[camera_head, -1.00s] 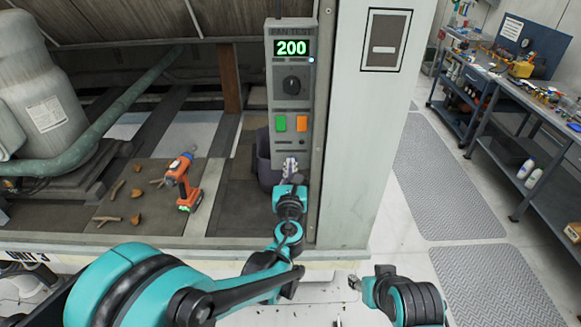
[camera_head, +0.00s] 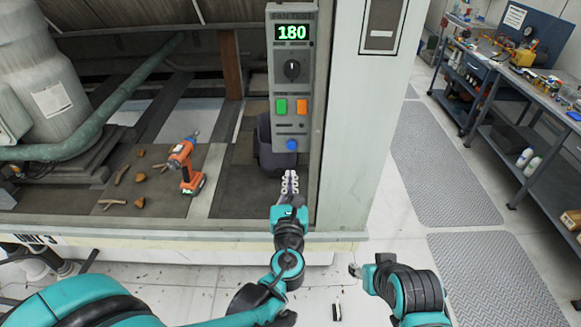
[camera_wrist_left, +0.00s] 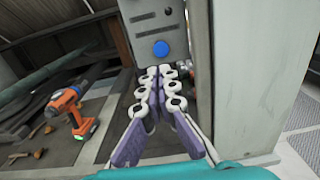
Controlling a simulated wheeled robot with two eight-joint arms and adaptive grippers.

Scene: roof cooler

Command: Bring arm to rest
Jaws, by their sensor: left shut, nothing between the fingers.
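My left gripper (camera_head: 290,183) is shut and empty. It points at the lower part of the grey fan test box (camera_head: 291,70), just below its blue button (camera_head: 292,144), apart from it. In the left wrist view the closed fingers (camera_wrist_left: 162,85) show below the blue button (camera_wrist_left: 161,48). The box display (camera_head: 291,32) reads 180. My right gripper (camera_head: 355,270) shows only in part at the lower right, low over the floor; its fingers are too small to judge.
An orange drill (camera_head: 184,165) stands on the cooler floor among leaves and twigs. A dark bin (camera_head: 272,150) stands behind the box. A pale pillar (camera_head: 365,140) is right of the box. A workbench (camera_head: 520,90) stands at far right, with floor mats (camera_head: 440,170) before it.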

